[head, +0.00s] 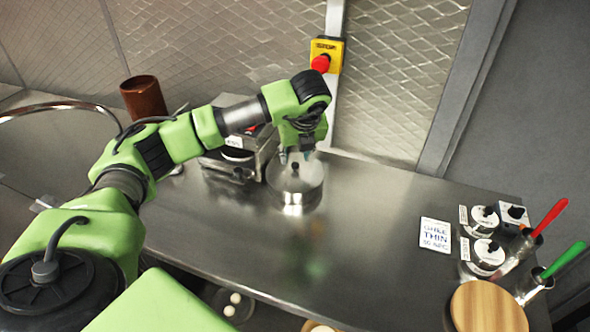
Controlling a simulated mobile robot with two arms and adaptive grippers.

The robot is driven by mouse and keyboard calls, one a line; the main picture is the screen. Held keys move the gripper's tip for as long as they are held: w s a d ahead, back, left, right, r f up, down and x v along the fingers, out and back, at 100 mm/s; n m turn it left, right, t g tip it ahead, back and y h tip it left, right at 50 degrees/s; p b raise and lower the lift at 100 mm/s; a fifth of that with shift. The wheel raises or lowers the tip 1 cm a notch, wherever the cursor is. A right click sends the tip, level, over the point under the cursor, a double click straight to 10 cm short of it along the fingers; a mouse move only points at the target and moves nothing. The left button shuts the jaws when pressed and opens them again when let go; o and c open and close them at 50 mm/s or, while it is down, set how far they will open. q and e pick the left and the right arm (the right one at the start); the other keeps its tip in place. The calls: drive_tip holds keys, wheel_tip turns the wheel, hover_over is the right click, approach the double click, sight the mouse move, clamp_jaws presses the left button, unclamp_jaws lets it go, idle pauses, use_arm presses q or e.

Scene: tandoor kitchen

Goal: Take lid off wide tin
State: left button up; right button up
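The wide tin (296,200) is a round, shiny metal tin standing on the steel counter. Its lid (284,180) is on top, with a small dark knob (295,167) in the middle. My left gripper (296,156) points down just above the lid, over the knob. From this view I cannot tell whether the fingertips reach the knob's height. My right gripper is not in view.
A boxy metal device (240,160) stands close behind the tin on the left. A brown cylinder (145,98) stands at the back left. Small tins, a white sign (435,234), a round wooden board (488,308) and red- and green-handled tools fill the right. The counter's middle is clear.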

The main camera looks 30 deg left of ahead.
sight(295, 164)
use_arm(q)
drive_tip(key=p+x, duration=0.1)
drive_tip(key=x, duration=0.2)
drive_tip(key=shift+f+p, duration=0.25)
drive_tip(key=shift+p, duration=0.05)
drive_tip(key=shift+w+f, duration=0.2)
drive_tip(key=shift+f, duration=0.15)
drive_tip(key=shift+c, duration=0.7)
clamp_jaws()
